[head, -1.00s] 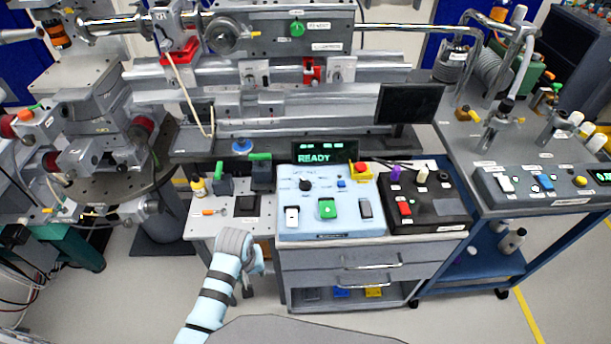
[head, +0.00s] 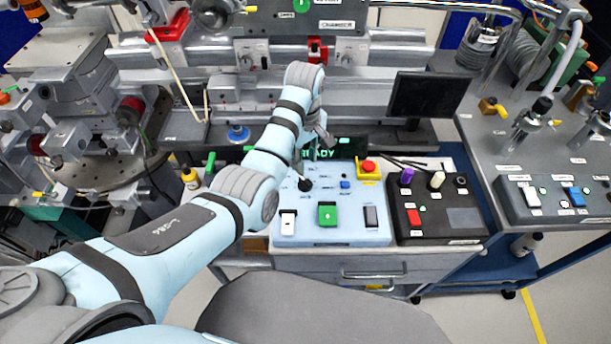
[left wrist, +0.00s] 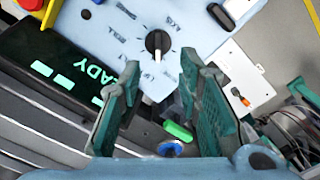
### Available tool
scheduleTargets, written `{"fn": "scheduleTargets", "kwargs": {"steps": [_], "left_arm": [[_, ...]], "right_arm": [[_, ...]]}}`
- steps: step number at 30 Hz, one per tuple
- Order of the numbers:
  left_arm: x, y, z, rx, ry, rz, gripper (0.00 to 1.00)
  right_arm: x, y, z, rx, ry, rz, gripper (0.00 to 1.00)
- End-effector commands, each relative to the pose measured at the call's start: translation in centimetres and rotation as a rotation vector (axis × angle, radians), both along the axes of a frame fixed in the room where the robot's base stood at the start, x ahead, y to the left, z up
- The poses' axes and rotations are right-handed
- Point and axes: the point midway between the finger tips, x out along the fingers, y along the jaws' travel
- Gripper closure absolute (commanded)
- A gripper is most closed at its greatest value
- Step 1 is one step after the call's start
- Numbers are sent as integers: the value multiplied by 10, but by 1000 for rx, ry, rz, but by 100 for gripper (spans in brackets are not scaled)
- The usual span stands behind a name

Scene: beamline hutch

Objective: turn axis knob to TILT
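The axis knob (head: 305,184) is a round black dial on the light-blue control panel (head: 345,229). In the left wrist view the knob (left wrist: 158,42) shows a white pointer line, with printed labels around it too blurred to read surely. My left gripper (head: 304,160) hangs just above and behind the knob in the head view. In the left wrist view the left gripper (left wrist: 161,66) has its two green-padded fingers spread wide, with nothing between them. The knob appears just beyond the fingertips, apart from them. My right gripper is not in view.
A dark display (head: 345,146) reading READY stands behind the panel. The panel also carries a red button on a yellow base (head: 368,168), a blue button (head: 345,184), a green switch (head: 327,214) and rockers. A black box (head: 438,213) with knobs sits to the right.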

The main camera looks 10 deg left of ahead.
Motion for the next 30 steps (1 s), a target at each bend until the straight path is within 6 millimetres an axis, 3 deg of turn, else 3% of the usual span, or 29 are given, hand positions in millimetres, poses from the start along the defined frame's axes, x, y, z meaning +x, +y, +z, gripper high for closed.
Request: {"fn": "scheduleTargets", "kwargs": {"steps": [1, 4, 10, 19, 25, 30], "left_arm": [[-1, 0, -18, 1, 4, 0, 68], [-1, 0, -47, 0, 4, 0, 68], [0, 0, -83, -1, 1, -1, 68], [0, 0, -87, -1, -2, -1, 68], [0, 0, -86, -1, -2, -1, 99], [0, 0, -86, -1, -1, -1, 100]], "right_arm": [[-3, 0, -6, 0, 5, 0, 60], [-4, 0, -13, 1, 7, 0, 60], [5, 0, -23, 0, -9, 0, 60], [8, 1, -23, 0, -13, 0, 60], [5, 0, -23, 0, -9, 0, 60], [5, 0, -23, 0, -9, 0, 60]]}}
